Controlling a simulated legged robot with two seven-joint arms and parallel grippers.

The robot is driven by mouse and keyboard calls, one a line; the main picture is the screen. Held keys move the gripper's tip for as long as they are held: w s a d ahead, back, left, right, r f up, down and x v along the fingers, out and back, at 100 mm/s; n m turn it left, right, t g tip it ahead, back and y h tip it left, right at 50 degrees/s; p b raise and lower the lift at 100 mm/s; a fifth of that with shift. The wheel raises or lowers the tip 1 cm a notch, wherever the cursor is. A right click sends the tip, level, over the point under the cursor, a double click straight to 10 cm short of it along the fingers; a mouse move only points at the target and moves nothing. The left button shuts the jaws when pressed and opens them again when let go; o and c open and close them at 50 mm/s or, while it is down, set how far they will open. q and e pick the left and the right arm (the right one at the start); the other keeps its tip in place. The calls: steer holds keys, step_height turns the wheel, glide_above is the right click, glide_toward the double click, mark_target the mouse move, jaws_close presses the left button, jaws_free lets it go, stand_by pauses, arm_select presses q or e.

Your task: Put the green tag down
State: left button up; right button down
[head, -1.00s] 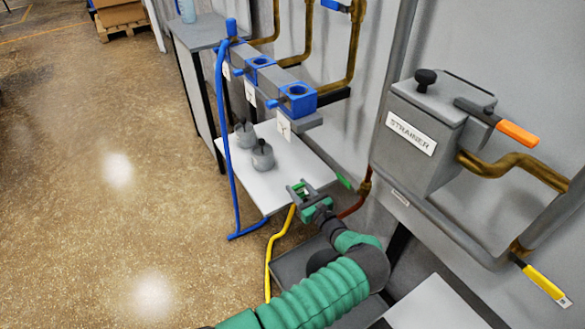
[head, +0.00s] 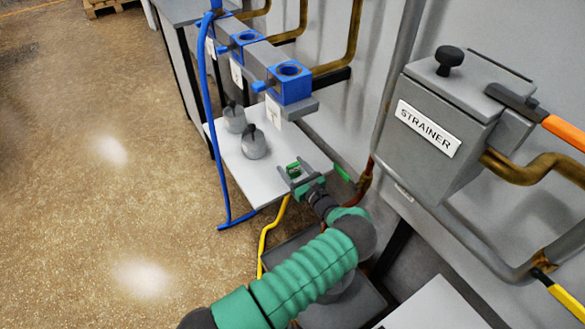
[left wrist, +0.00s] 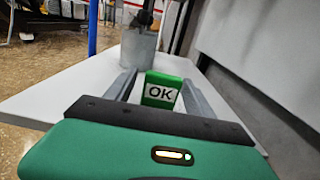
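The green tag (head: 293,169), which reads OK in the left wrist view (left wrist: 161,91), stands near the front right corner of the white table (head: 236,170). My left gripper (head: 295,172) is at that corner, with one finger on each side of the tag. In the left wrist view, a narrow gap shows between the tag and the fingers (left wrist: 161,88), so the gripper looks open around it. The tag's lower end is partly hidden, so I cannot tell surely that it touches the table. My right gripper is not in view.
Two grey knobbed weights (head: 254,144) stand behind the tag on the table. Blue valve blocks (head: 289,82) overhang the far side. The strainer box (head: 435,125) is on the wall at right. A blue hose (head: 213,130) and a yellow hose (head: 268,240) hang by the table.

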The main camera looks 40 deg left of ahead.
arm_select(q)
steer(key=shift+d+r, duration=0.1)
steer(key=shift+d, duration=0.1)
steer(key=shift+d, duration=0.2)
steer(key=p+v, duration=0.3)
steer(key=v, duration=0.8)
steer(key=shift+d+p, duration=0.25)
steer(key=shift+p, duration=0.05)
steer(key=shift+s+a, duration=0.1)
steer(key=shift+s, duration=0.1)
